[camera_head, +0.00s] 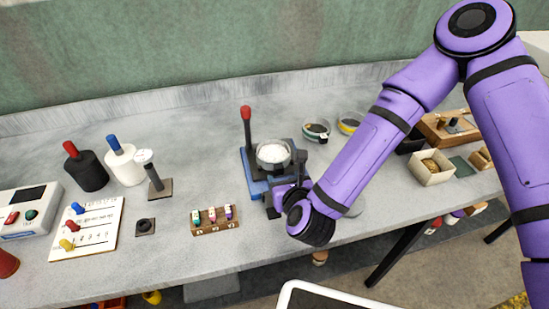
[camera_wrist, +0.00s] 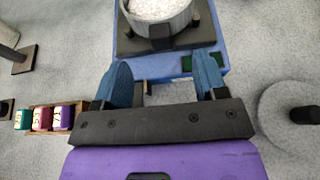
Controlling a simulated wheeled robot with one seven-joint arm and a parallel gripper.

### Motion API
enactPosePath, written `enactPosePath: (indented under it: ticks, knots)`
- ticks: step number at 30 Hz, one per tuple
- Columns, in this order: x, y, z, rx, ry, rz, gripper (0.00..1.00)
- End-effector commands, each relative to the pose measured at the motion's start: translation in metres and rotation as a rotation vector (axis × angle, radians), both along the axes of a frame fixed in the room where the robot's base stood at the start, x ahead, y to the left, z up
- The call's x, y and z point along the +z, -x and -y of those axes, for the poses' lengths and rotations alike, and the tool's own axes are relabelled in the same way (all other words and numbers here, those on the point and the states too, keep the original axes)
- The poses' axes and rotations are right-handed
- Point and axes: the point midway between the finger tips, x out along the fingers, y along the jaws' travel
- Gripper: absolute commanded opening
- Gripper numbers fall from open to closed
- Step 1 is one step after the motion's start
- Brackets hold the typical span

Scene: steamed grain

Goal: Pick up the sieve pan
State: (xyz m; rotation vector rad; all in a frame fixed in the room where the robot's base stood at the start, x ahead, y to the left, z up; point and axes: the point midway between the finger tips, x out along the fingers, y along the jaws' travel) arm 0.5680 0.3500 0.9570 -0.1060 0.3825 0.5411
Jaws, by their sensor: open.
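The likely sieve pan is a round grey pan (camera_head: 273,164) holding white grain. It sits on a black plate over a blue base (camera_head: 249,165) near the middle of the bench. In the wrist view the pan (camera_wrist: 184,24) is at the top, cut off by the frame edge, with a short black piece (camera_wrist: 160,38) on its near side. My gripper (camera_wrist: 163,72) is open and empty. Its two blue fingers point at the pan from its near side, apart from that black piece. In the head view my gripper is at the base's near edge, partly hidden by my wrist.
A red-topped post (camera_head: 246,125) rises behind the pan. A small rack of coloured blocks (camera_head: 215,220) is left of my gripper. A grey disc with a black knob (camera_wrist: 303,114) lies to the right. Two small round bowls (camera_head: 316,132) (camera_head: 350,123) stand behind right.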

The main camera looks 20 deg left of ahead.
Motion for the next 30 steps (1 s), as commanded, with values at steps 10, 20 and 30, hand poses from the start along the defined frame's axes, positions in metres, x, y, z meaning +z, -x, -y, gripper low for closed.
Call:
enactPosePath:
  ticks: [10, 20, 30]
  knots:
    - [-0.013, -0.025, -0.014, 0.0, 0.002, 0.001, 0.66]
    - [-0.024, -0.048, -0.028, 0.001, 0.0, 0.0, 0.66]
    - [-0.024, -0.048, -0.028, 0.002, 0.001, 0.001, 0.31]
